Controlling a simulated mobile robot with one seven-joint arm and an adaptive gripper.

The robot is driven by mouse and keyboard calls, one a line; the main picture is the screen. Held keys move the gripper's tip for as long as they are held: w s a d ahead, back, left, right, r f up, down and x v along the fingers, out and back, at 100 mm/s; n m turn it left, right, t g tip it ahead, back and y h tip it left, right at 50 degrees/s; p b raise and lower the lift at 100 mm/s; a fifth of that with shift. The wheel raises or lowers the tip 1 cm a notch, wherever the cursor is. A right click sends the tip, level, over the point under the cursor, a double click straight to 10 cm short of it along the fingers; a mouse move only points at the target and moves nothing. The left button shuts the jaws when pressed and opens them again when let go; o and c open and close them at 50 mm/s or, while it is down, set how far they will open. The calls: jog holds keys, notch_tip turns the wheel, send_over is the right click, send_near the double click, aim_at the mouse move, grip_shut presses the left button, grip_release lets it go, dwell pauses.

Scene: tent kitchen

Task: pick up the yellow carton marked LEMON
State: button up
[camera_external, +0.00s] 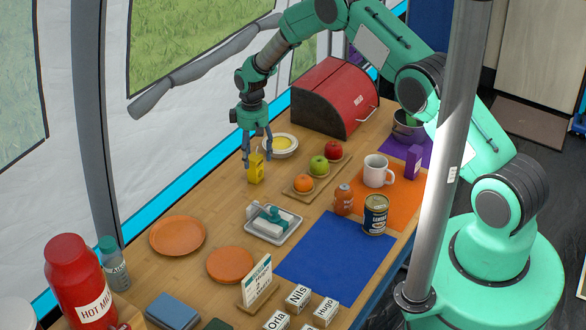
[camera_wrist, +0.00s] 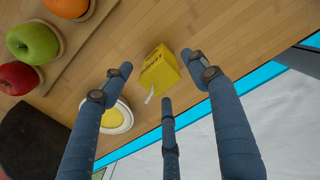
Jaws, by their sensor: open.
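The yellow carton (camera_external: 256,169) stands on the wooden table beside the tent wall. In the wrist view the yellow carton (camera_wrist: 159,70) shows lettering too small to read surely and a white straw-like piece at one end. My gripper (camera_external: 257,156) is above and around the carton's upper part in the external view, with its fingers pointing down. In the wrist view my gripper's fingers (camera_wrist: 158,85) are spread apart with the carton between and just beyond their tips. I cannot tell whether any finger touches it.
A bowl with yellow contents (camera_external: 280,146) stands close behind the carton. A wooden board (camera_external: 303,196) with an orange, a green apple and a red apple lies to its right. A red bread bin (camera_external: 335,98) stands farther back. Bare table lies in front of the carton.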

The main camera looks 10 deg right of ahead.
aim_at(255, 172)
jog(key=shift+f, duration=1.15)
jog(key=shift+f, duration=2.6)
jog(key=c, duration=1)
